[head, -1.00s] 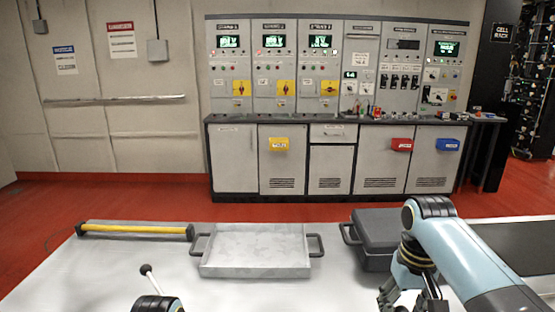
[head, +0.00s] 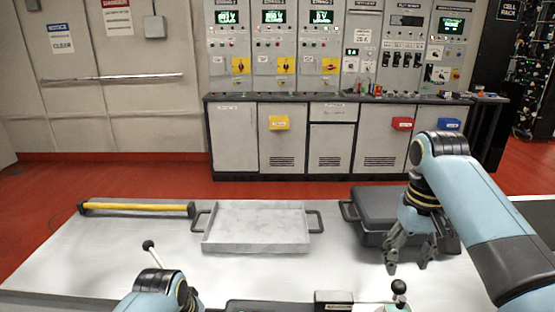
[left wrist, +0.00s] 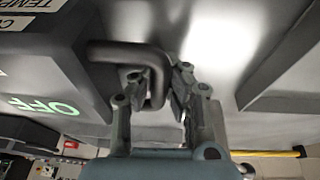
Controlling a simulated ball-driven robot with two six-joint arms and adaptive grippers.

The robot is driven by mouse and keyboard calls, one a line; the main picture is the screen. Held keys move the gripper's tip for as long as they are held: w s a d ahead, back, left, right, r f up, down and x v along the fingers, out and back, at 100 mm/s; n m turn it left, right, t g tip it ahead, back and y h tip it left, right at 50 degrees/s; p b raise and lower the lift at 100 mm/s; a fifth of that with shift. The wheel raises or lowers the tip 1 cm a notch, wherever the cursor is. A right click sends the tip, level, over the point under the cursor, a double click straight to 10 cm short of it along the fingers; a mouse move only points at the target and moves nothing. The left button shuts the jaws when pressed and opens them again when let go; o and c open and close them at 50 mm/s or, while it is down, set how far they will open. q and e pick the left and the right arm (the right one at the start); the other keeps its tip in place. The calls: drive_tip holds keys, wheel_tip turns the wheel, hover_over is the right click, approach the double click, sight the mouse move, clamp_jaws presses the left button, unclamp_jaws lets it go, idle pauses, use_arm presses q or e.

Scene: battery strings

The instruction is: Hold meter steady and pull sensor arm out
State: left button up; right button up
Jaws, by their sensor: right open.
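In the left wrist view a dark case with a green "OFF" (left wrist: 45,106) and a black loop handle (left wrist: 128,48) shows. My left gripper (left wrist: 158,78) has its fingers on both sides of the handle's bar and looks shut on it. My right gripper (head: 407,267) is open and empty, pointing down. Below it is a black knob on a pale base (head: 398,289), perhaps the sensor arm; they look apart.
A grey tray (head: 256,244) with side handles and a yellow-and-black bar (head: 137,208) lie on the white table (head: 110,260). A dark case (head: 378,205) stands behind my right gripper. A ball-tipped rod (head: 153,254) is near my left arm. Cabinets (head: 235,140) stand beyond.

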use_arm(q)
drive_tip(key=o, duration=0.5)
drive_tip(key=shift+r, duration=0.1)
